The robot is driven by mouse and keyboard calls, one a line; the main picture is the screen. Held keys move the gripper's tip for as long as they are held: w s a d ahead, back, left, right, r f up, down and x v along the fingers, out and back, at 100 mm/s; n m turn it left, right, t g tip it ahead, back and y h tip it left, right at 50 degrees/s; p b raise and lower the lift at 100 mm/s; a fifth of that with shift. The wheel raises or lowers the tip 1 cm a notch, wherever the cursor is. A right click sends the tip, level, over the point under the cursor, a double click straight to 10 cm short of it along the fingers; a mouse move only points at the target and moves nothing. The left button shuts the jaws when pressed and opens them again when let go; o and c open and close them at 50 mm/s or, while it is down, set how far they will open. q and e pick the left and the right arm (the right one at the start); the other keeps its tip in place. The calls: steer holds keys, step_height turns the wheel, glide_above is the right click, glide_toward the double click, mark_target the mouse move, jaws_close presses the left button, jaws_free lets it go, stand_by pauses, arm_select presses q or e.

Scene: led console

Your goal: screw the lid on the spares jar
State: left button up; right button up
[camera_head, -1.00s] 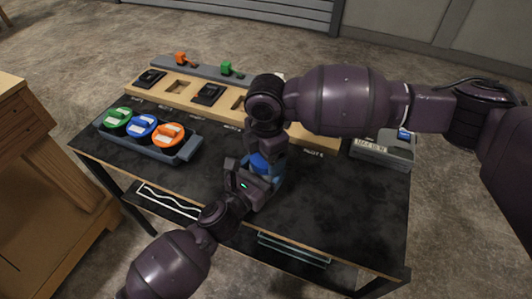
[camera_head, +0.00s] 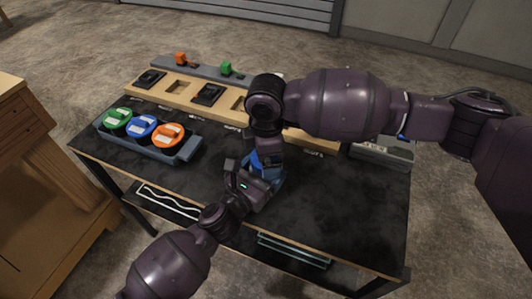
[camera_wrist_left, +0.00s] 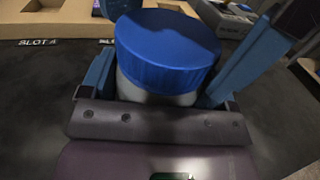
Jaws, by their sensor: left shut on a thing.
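The spares jar (camera_wrist_left: 155,95) has a pale body, seen in the left wrist view between my left gripper's blue fingers. A round blue lid (camera_wrist_left: 168,45) sits on its top and looks about level. I cannot tell how tightly it is seated. My left gripper (camera_head: 258,180) is shut on the jar near the middle of the table. My right gripper (camera_head: 263,152) points down from above, close over the jar. Its fingers are mostly hidden in the head view, so its hold on the lid is unclear.
A grey tray (camera_head: 187,149) with green, blue and orange round pieces stands at the left. A wooden slotted board (camera_head: 178,87) and a grey rail (camera_head: 205,71) lie at the back. A grey box (camera_head: 375,153) is at the right. The right front of the table (camera_head: 350,215) is clear.

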arm_select(q)
steer(key=shift+w+a, duration=0.1)
arm_select(e)
steer(key=shift+s, duration=0.15)
steer(key=shift+r, duration=2.25)
steer(key=shift+c, duration=0.2)
steer(key=r+n, duration=0.1)
steer(key=n, duration=0.2)
steer(key=shift+r, duration=0.35)
steer(key=r+n, duration=0.1)
steer(key=n, duration=0.2)
steer(key=shift+r+n, duration=0.3)
steer(key=shift+r, duration=0.1)
steer(key=shift+f, duration=4.05)
